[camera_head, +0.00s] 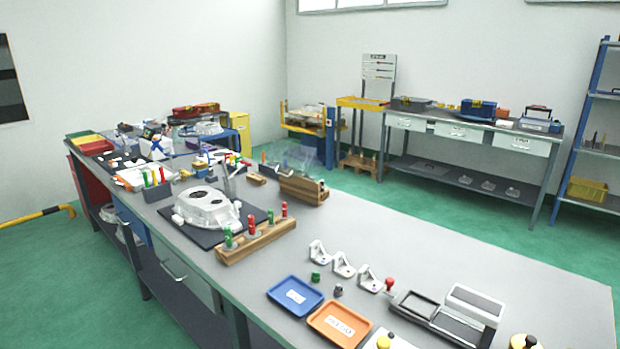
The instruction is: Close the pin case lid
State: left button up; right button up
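The likely pin case (303,190) is a long wooden box near the far edge of the grey workbench, in the middle of the view. A clear, see-through panel (293,157) stands up behind it and looks like its raised lid. The panel is faint, so its exact edges and hinge cannot be made out. The inside of the box is too small to read. Neither of my grippers is in view, and nothing is seen touching the case.
A wooden pin rack (256,241) with green and red pins stands before a casting (207,208) on a dark mat. Blue (295,294) and orange (339,323) trays, brackets (343,265) and a grey fixture (450,312) fill the front.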

aim_at(282, 168)
jog(key=i+j+z, duration=0.1)
jog(key=j+z, duration=0.15)
jog(key=z, duration=0.2)
jog(key=i+j+z, duration=0.1)
jog(key=j+z, duration=0.2)
jog(key=z, duration=0.15)
jog(key=j+z, duration=0.3)
jog(key=z, duration=0.15)
jog(key=j+z, duration=0.45)
jog(key=l, duration=0.1)
